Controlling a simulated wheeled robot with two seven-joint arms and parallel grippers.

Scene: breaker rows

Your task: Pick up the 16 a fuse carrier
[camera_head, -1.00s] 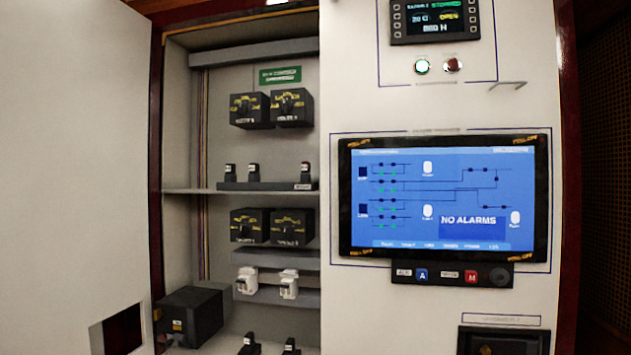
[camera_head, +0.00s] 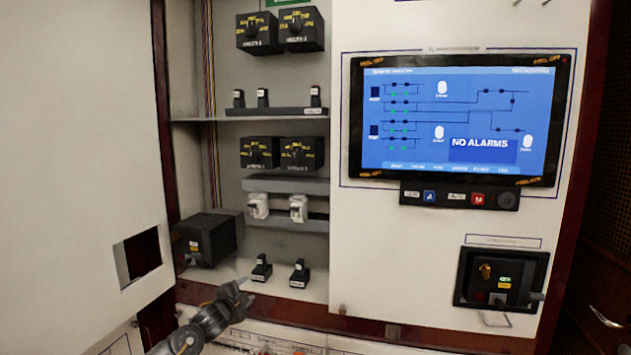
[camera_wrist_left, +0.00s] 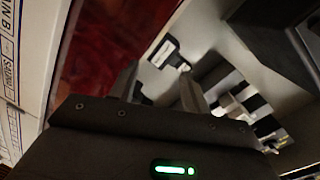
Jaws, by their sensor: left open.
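Two small black carriers with white labels stand on the cabinet floor, a left one (camera_head: 261,268) and a right one (camera_head: 299,273). More of the same kind stand on the shelf above, such as one at the right end (camera_head: 315,97). The labels are too small to read, so I cannot tell which is the 16 A fuse carrier. My left gripper (camera_head: 241,286) is in front of the cabinet floor, just below and left of the left carrier, apart from it. In the left wrist view its fingers (camera_wrist_left: 160,90) are open and empty, with a black-and-white piece (camera_wrist_left: 164,51) beyond them.
Two white breakers (camera_head: 298,208) sit on a rail above the floor carriers. A black box (camera_head: 206,238) stands at the floor's left. The open door (camera_head: 85,140) bounds the left. A white panel with a screen (camera_head: 455,120) bounds the right.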

